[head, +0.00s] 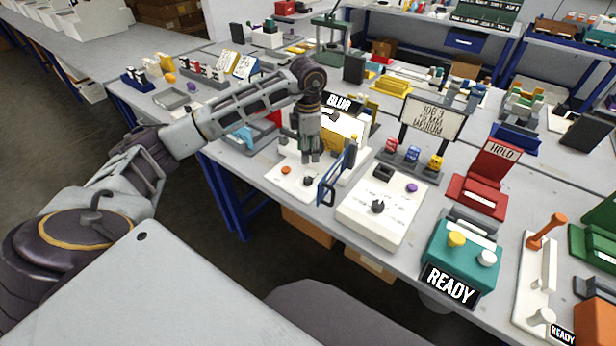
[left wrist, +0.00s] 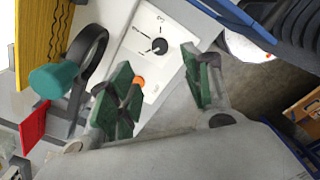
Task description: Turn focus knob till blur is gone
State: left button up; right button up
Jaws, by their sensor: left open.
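A white device with a sign reading BLUR (head: 339,104) stands near the front edge of the bench. Its white base (head: 279,184) carries an orange button (head: 286,170) and a black knob (head: 308,181). My left gripper (head: 311,159) points down over this base, just behind the knob in the head view. In the left wrist view its green fingers (left wrist: 164,88) are apart with nothing held between them. The black knob (left wrist: 159,46) with a dial mark and the orange button (left wrist: 138,82) show beyond the fingers, the knob apart from them. My right gripper is not in view.
A blue upright frame (head: 328,184) stands close to the gripper's right. Right of it is another white panel (head: 352,213) with a black knob (head: 378,206) and purple button (head: 411,188). A teal box (head: 450,262) with a READY sign stands farther right.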

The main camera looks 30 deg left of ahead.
aim_at(308, 179)
pick_arm(q)
notch_tip(308, 179, down, 12)
jog(key=shift+r, duration=0.1)
dwell(0.5)
jog(key=c, duration=1)
jog(key=shift+c, duration=0.2)
